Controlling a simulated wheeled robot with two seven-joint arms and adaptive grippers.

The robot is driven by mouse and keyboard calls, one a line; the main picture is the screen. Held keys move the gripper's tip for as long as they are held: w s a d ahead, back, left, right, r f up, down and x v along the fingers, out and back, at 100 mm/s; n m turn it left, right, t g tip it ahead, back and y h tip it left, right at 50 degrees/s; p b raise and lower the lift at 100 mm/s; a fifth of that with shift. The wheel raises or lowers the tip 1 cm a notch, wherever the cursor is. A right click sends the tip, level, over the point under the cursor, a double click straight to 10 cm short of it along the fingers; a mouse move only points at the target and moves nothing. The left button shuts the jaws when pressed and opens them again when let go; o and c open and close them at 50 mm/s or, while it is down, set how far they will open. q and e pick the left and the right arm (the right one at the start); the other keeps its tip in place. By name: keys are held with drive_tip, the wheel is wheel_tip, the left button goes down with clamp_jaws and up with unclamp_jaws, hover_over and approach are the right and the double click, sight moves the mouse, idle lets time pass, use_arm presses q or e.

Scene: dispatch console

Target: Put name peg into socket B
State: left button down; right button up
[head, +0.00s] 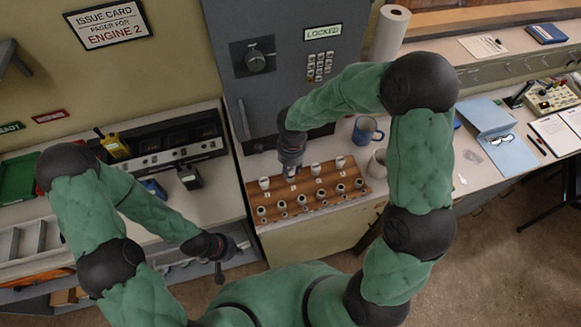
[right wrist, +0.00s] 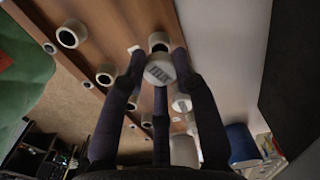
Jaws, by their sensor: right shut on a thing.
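The wooden peg board (head: 300,203) stands on the counter below the grey cabinet, with white pegs in its back row and several round sockets along the front. My right gripper (head: 290,172) is over the back row, between the left peg (head: 264,183) and the middle peg (head: 316,169). The socket letters are too small to read. My left gripper (head: 219,272) hangs low at the counter front, its fingers unclear.
A black radio (head: 189,177) sits on the left counter. A blue folder (head: 490,117) lies far right.

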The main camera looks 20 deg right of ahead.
drive_tip(key=shift+b, duration=0.4)
idle(0.4)
drive_tip(key=shift+f+b, duration=0.55)
drive_tip(key=shift+b, duration=0.25)
idle(0.3)
drive_tip(key=shift+b, duration=0.35)
idle(0.8)
drive_tip(key=shift+f+b, duration=0.5)
drive_tip(key=shift+b, duration=0.25)
drive_tip(key=shift+f+b, duration=0.15)
drive_tip(key=shift+b, duration=0.4)
idle(1.2)
drive_tip(key=o, duration=0.9)
drive_tip(key=shift+r, duration=0.2)
drive_tip(key=shift+r+p, duration=1.5)
drive_tip(key=shift+r, duration=1.35)
